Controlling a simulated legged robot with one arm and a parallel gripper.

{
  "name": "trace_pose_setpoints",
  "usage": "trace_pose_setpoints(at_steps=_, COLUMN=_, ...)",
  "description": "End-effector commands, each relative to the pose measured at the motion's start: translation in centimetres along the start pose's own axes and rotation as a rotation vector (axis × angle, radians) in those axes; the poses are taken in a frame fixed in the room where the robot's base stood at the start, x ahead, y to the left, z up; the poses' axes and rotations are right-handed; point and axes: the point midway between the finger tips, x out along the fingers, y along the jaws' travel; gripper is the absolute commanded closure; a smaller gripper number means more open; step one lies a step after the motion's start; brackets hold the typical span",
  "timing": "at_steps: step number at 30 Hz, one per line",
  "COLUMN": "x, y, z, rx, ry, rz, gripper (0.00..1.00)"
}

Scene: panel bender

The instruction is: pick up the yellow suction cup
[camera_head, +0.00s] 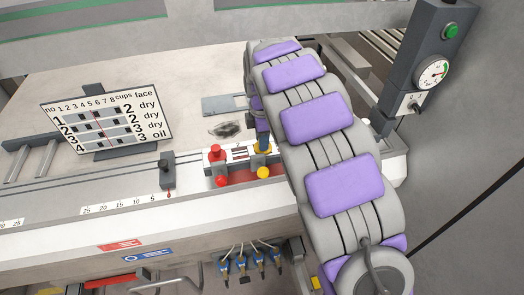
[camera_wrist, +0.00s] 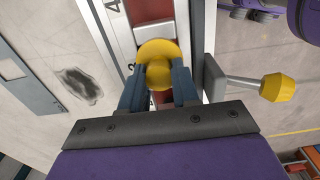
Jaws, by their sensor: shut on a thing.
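The yellow suction cup (camera_wrist: 158,52) is between the two blue-grey fingers of my gripper (camera_wrist: 158,86) in the wrist view. The fingers are shut on it, over a rail with a red strip. I cannot tell whether the cup is clear of the rail.
A yellow knob (camera_wrist: 277,87) on a grey rod sticks out close to the right of my gripper. A sign with numbers (camera_head: 107,120) stands on the pale table at left. A grey post (camera_head: 420,60) with a gauge stands at right. A black slider (camera_head: 167,170) sits on the front scale.

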Motion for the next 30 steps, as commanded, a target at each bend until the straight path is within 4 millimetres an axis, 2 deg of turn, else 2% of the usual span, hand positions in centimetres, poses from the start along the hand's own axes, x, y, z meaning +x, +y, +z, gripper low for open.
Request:
trace_pose_setpoints(at_steps=3, x=0.0, y=0.0, z=0.0, rx=0.000, ry=0.000, rz=0.000, gripper=1.00)
trace_pose_setpoints(at_steps=17, x=-0.3, y=0.0, z=-0.1, rx=0.000, ry=-0.001, rz=0.001, gripper=1.00)
trace_pose_setpoints(at_steps=23, x=-2.6, y=0.1, z=-0.1, rx=-0.001, ry=-0.001, rz=0.004, gripper=1.00)
trace_pose_setpoints(at_steps=30, x=-7.3, y=0.2, z=-0.1, rx=-0.001, ry=0.000, rz=0.007, gripper=1.00)
